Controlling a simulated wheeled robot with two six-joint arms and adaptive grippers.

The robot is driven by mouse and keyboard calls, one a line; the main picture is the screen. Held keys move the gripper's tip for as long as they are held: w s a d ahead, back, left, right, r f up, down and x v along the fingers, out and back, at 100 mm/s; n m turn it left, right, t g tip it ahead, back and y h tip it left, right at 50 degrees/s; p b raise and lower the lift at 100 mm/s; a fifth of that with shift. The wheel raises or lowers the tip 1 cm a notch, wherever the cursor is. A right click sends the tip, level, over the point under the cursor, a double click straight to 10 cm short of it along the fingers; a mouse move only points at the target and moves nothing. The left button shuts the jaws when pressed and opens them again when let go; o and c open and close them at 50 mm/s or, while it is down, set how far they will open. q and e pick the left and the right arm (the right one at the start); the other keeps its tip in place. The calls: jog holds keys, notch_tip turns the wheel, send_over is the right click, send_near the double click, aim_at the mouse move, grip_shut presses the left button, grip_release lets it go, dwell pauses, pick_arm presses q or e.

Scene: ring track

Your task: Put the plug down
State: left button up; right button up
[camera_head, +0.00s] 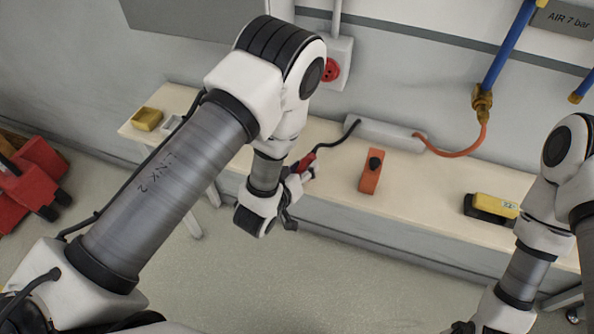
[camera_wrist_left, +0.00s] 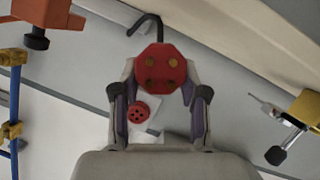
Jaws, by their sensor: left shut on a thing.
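The red plug (camera_head: 307,160) is in my left gripper (camera_head: 299,174), above the front part of the pale bench (camera_head: 330,208). A black cable runs from the plug back to a long grey box on the bench. In the left wrist view the plug's round red face (camera_wrist_left: 160,71) shows between the two fingers of the left gripper (camera_wrist_left: 160,92), which are shut on it. The red wall socket (camera_head: 331,71) is apart from the plug, up on the wall; it also shows in the left wrist view (camera_wrist_left: 139,113). My right arm is at the right; its gripper is mostly cut off.
Bare bench lies between the orange block and the yellow device. An orange hose rises to a brass fitting.

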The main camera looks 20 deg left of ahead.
pick_arm(q)
jog(key=w+a, duration=0.1)
jog(key=w, duration=0.1)
jog(key=w+a, duration=0.1)
jog(key=w+a+p, duration=0.1)
jog(key=w, duration=0.1)
jog(key=shift+w+a, duration=0.25)
jog(key=shift+w, duration=0.1)
notch_tip(320, 180, down, 3)
jog(key=shift+s+d+f+p, duration=0.1)
jog(key=shift+s+d+p, duration=0.05)
jog(key=shift+p, duration=0.45)
jog(key=shift+f, duration=0.4)
jog(key=o, duration=1.2)
pick_arm(e)
jog(key=r, duration=0.2)
jog(key=shift+w+r, duration=0.2)
jog(key=shift+r, duration=0.15)
